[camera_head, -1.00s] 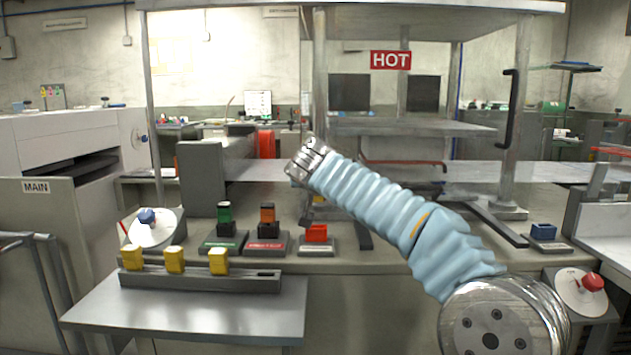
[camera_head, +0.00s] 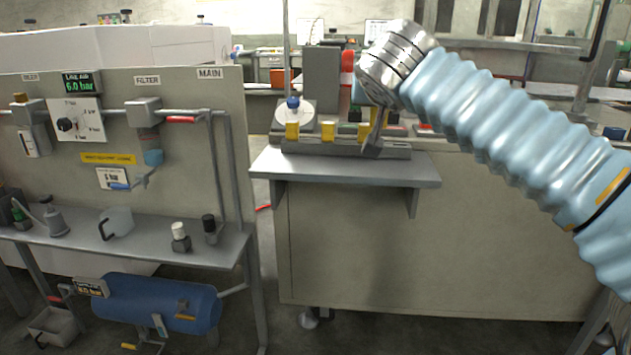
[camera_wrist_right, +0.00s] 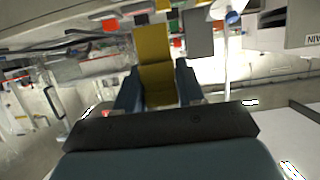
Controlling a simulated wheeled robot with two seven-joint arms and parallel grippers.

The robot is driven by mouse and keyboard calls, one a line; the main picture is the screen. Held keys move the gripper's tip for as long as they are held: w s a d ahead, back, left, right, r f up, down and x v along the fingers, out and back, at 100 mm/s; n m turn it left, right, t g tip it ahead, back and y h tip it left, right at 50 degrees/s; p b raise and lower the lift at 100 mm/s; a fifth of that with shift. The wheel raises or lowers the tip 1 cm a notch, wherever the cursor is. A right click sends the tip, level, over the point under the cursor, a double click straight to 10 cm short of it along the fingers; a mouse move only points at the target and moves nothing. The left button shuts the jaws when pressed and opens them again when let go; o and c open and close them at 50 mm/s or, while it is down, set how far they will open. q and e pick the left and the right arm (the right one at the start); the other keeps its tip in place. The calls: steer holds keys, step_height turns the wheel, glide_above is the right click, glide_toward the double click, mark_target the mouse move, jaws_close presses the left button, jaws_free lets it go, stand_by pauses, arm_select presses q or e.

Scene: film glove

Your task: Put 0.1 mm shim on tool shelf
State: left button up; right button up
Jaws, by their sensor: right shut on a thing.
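My right gripper (camera_head: 376,132) hangs in front of the right part of a dark rack (camera_head: 310,148). In the wrist view, a yellow block (camera_wrist_right: 157,80) sits between its two dark fingers, and the gripper is shut on it. I cannot read a thickness on it. Two similar yellow blocks stand in the rack, one at the left end (camera_head: 292,130) and one beside it (camera_head: 328,133). A third yellow patch beside my gripper is mostly hidden by it. The rack stands on a grey shelf (camera_head: 345,170) fixed to the bench. My left gripper is out of view.
At left is a panel (camera_head: 200,90) with gauges and a filter. Below it, a narrow shelf (camera_head: 150,240) holds bottles and a jug, above a blue tank (camera_head: 160,303). The front of the grey shelf is bare. Floor shows between panel and bench.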

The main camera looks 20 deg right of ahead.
steer(key=shift+w+a+f, duration=0.2)
steer(key=w+f, duration=0.3)
steer(key=w, duration=0.1)
steer(key=w+d+f+p, duration=0.1)
steer(key=w+f, duration=0.1)
steer(key=w, duration=0.2)
steer(key=w+f, duration=0.3)
steer(key=w, duration=0.1)
steer(key=shift+w+d+f, duration=0.15)
steer(key=shift+d+f, duration=0.15)
steer(key=shift+f, duration=0.05)
steer(key=f, duration=0.4)
steer(key=shift+w, duration=0.4)
steer(key=shift+f, duration=0.2)
steer(key=o, duration=1.1)
steer(key=shift+c, duration=0.2)
steer(key=shift+r, duration=0.1)
